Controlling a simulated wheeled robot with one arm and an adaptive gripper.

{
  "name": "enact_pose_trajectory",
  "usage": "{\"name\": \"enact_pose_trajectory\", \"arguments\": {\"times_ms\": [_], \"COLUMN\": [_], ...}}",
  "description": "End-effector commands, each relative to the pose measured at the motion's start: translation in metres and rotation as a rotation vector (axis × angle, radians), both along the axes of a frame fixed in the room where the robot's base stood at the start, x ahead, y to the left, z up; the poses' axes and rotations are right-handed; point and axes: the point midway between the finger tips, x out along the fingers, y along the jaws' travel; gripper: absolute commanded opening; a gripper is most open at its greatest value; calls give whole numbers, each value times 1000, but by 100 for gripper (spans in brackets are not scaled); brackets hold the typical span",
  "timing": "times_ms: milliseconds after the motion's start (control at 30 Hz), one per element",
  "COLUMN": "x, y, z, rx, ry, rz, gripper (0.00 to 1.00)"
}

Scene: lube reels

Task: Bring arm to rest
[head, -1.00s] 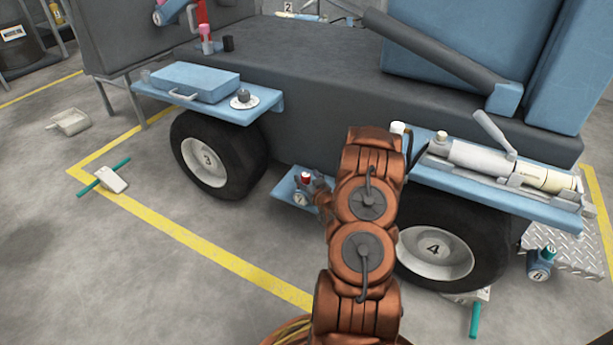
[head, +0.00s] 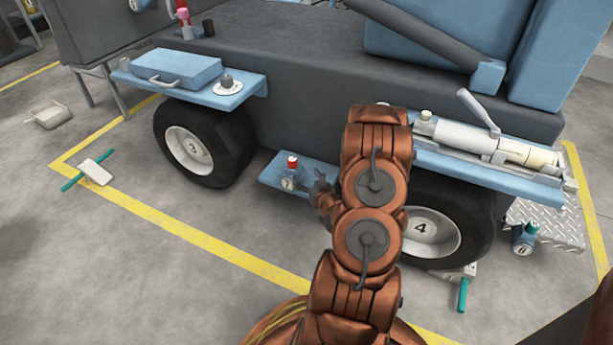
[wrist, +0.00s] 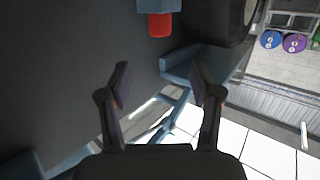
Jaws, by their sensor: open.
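My copper-coloured arm reaches from the bottom of the head view toward the blue vehicle. My gripper (head: 320,186) is small there, just right of a red-capped bottle (head: 290,176) that stands upright on a low blue step (head: 270,183) between two wheels. In the wrist view my gripper (wrist: 161,84) is open, with nothing between its fingers. The bottle's red cap (wrist: 160,25) shows beyond the fingertips at the top, apart from them. Part of the step is hidden behind my arm.
Wheel 3 (head: 192,150) and wheel 4 (head: 427,233) flank the step. A blue shelf (head: 500,173) carrying a white cylinder (head: 470,138) juts out at right. Bottle 6 (head: 525,238) stands near a metal plate. Open floor lies left of my arm.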

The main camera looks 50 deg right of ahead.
Motion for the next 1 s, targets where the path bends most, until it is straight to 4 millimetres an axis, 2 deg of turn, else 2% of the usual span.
{"name": "enact_pose_trajectory", "arguments": {"times_ms": [400, 533, 667, 800, 1000], "x": [1, 5, 17, 31, 41], "y": [0, 2, 9, 22, 42], "z": [0, 10, 37, 74, 130], "rx": [-1, -6, -16, -27, -35], "ry": [-1, 20, 98, 232, 420], "rz": [1, 11, 45, 82, 113], "gripper": [64, 64, 64, 64, 64]}}
